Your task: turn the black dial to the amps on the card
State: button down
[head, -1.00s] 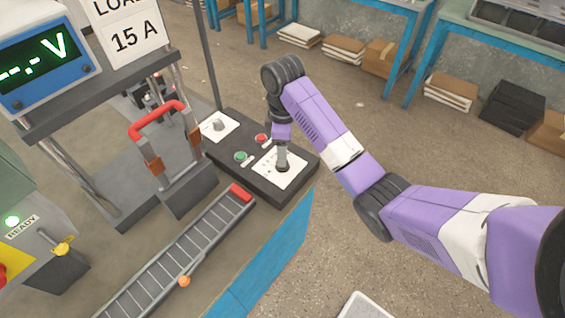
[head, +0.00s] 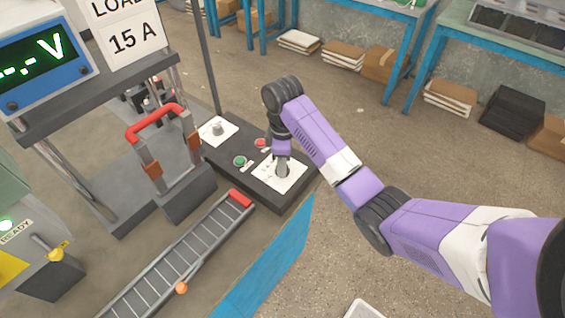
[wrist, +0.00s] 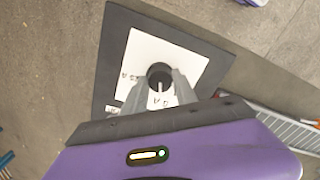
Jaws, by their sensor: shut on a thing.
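The card (head: 133,37) at the top left reads "LOAD 15 A". The black dial (wrist: 159,74) sits on a white scale plate (wrist: 190,55) with a light pointer line on its top. That white plate also shows in the head view (head: 266,178), at the near end of a dark control box (head: 245,150). My gripper (wrist: 160,80) is shut on the dial from above, one finger on each side. The scale marks are partly hidden by the fingers, and the dial's setting cannot be read clearly. In the head view my gripper (head: 282,170) covers the dial.
A green button (head: 240,161), a red button (head: 261,143) and a second grey knob (head: 217,128) are on the same box. A red-handled lever (head: 155,120) stands to its left. A meter (head: 38,55) shows "--.- V". A slatted track (head: 185,255) runs below.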

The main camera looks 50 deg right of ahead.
jog(key=shift+a+r+m+p, duration=0.15)
jog(key=shift+m+p, duration=0.15)
jog(key=shift+p, duration=0.2)
jog(key=m+p, duration=0.2)
jog(key=p, duration=0.1)
jog(key=shift+r+m, duration=0.15)
jog(key=shift+m, duration=0.15)
jog(key=m+p, duration=0.8)
jog(key=m, duration=0.3)
jog(key=m+p, duration=0.1)
jog(key=m, duration=0.2)
jog(key=shift+f+m+p, duration=0.25)
jog(key=shift+m+p, duration=0.05)
jog(key=c, duration=1)
grip_release()
jog(key=shift+o, duration=0.2)
